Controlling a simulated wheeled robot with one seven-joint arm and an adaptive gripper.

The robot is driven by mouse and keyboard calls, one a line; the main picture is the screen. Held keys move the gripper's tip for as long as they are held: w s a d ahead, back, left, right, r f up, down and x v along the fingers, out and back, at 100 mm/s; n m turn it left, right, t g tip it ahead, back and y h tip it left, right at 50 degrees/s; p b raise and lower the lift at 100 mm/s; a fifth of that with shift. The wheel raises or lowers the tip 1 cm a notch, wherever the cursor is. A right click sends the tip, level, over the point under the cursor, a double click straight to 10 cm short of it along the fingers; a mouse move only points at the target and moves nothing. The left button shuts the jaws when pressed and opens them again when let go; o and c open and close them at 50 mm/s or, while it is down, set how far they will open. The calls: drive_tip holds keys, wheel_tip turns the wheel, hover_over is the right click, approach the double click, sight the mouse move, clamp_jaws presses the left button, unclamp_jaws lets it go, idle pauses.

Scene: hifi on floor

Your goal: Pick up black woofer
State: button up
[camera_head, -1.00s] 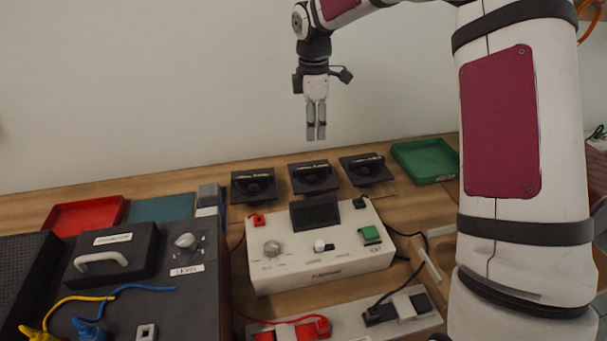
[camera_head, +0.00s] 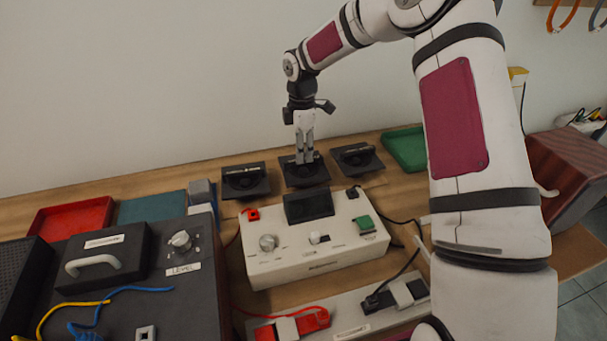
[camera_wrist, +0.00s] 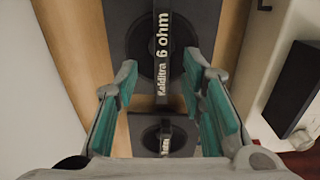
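Three black woofers sit in a row on the wooden surface at the back: a left one (camera_head: 245,181), a middle one (camera_head: 305,173) and a right one (camera_head: 357,159). Each has a square plate, a round cone and a bar across it. My gripper (camera_head: 304,161) points down just over the middle woofer. Contact cannot be told.
A white control box (camera_head: 315,240) stands right in front of the woofers, with a black screen block (camera_head: 309,206) on top. A green tray (camera_head: 405,148) is at right, red (camera_head: 72,217) and teal (camera_head: 152,208) trays at left. A dark unit (camera_head: 150,262) fills the left front.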

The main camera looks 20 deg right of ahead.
sight(304, 171)
drive_tip(key=shift+s+d+f, duration=0.1)
drive_tip(key=shift+d+f, duration=0.05)
drive_tip(key=shift+f, duration=2.2)
drive_tip(key=shift+f, duration=0.2)
